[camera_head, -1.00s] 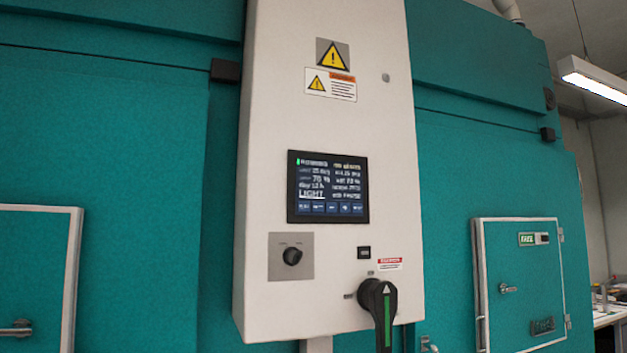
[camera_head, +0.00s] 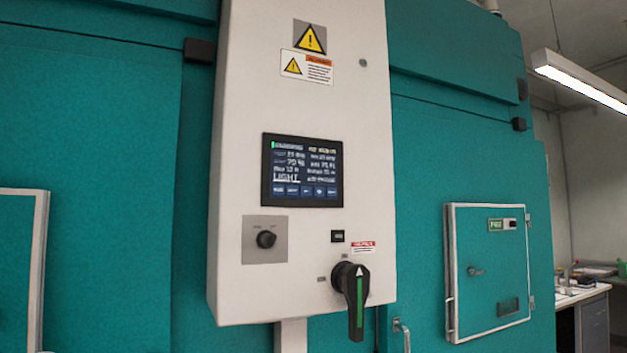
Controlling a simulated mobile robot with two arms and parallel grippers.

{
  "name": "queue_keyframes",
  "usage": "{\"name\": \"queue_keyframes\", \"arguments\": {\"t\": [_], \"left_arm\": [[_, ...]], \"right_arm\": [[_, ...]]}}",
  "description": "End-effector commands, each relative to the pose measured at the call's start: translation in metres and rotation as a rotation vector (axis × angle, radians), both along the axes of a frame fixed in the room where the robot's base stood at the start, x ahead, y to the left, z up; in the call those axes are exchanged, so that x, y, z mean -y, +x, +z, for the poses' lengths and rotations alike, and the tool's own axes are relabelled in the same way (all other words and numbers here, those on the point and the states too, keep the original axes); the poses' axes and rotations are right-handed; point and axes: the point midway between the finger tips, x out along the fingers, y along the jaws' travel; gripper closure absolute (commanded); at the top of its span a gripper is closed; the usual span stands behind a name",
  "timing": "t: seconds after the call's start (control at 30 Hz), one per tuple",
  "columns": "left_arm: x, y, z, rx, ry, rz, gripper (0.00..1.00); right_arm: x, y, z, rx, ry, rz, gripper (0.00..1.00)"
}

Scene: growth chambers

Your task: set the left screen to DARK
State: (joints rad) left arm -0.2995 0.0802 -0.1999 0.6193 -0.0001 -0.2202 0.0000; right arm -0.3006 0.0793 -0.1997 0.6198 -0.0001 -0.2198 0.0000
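One dark touch screen (camera_head: 302,171) is in view, set in a pale control panel (camera_head: 230,110). Its display shows the underlined word LIGHT at lower left, small rows of readings, and a row of blue buttons (camera_head: 305,191) along the bottom. The small text is too blurred to read surely. No second screen of this kind shows, so I cannot tell from this view whether this is the left one. Neither of my grippers is in view.
Below the screen are a black knob (camera_head: 266,239) on a grey plate and a large black rotary handle (camera_head: 354,290) with a green stripe. Teal chamber walls stand on both sides, with a small door (camera_head: 490,270) at right and a bench (camera_head: 580,296) beyond.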

Motion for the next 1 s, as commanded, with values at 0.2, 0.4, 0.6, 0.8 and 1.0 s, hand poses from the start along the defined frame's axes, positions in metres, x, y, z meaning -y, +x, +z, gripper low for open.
{"name": "queue_keyframes", "arguments": {"t": [0.2,0.4,0.6,0.8,1.0], "left_arm": [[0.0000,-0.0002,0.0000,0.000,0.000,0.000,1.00],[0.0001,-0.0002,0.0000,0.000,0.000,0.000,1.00],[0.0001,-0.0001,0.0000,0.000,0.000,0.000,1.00],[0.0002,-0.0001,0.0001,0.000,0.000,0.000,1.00],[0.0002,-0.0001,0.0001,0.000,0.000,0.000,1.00]], "right_arm": [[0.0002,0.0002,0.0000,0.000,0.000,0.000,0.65],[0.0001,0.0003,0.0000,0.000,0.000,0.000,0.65],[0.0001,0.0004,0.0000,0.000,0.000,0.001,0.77],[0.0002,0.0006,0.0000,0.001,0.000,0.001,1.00],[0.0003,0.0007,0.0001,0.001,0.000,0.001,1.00]]}}
